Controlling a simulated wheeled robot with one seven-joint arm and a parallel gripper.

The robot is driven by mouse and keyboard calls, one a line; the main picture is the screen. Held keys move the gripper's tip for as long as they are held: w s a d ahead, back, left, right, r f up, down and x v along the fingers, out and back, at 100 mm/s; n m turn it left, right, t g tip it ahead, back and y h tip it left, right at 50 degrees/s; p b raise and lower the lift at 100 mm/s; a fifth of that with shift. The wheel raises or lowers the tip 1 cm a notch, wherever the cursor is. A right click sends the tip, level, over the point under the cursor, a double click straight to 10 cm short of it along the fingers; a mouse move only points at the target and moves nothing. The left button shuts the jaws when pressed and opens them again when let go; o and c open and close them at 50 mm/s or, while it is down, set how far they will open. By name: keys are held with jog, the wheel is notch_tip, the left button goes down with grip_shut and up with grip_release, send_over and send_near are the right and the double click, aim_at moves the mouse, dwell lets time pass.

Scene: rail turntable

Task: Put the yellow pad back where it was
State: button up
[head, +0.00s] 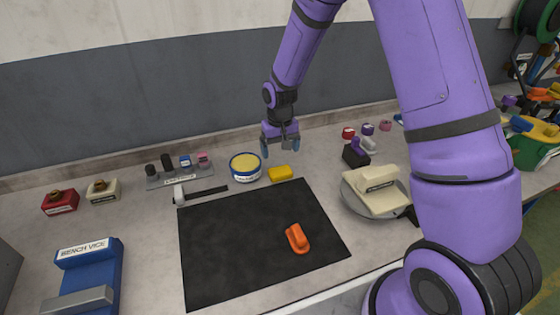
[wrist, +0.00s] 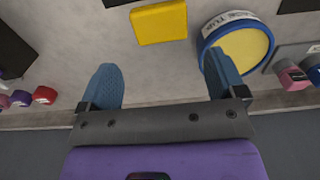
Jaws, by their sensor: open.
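The yellow pad (head: 280,174) lies flat on the bench, just behind the back edge of the black mat (head: 225,246). It sits to the right of a round blue tin (head: 246,167) with a yellow top. In the wrist view the yellow pad (wrist: 159,23) is near the top, beside the tin (wrist: 240,50). My gripper (head: 281,148) is open and empty, above the bench behind the pad. Its two blue fingers (wrist: 163,85) are apart in the wrist view, with bare bench between them.
An orange object (head: 297,238) lies on the mat. A cream block on a round grey plate (head: 352,199) stands to the right. A blue bench vice (head: 88,270) is at front left. A small rack (head: 178,178) stands left of the tin.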

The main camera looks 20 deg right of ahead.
jog(key=s+d+r+t, duration=0.1)
jog(key=s+d+r, duration=0.1)
jog(key=s+r, duration=0.8)
jog(key=s+d+r+t, duration=0.2)
jog(key=s+r, duration=0.1)
jog(key=r, duration=1.2)
jog(key=s+d+r+t, duration=0.1)
jog(key=s+r, duration=0.2)
jog(key=s, duration=0.6)
jog(key=s+d+r+t, duration=0.1)
jog(key=s+r, duration=0.3)
jog(key=s, duration=0.6)
jog(key=shift+d, duration=0.45)
jog(key=shift+c, duration=0.3)
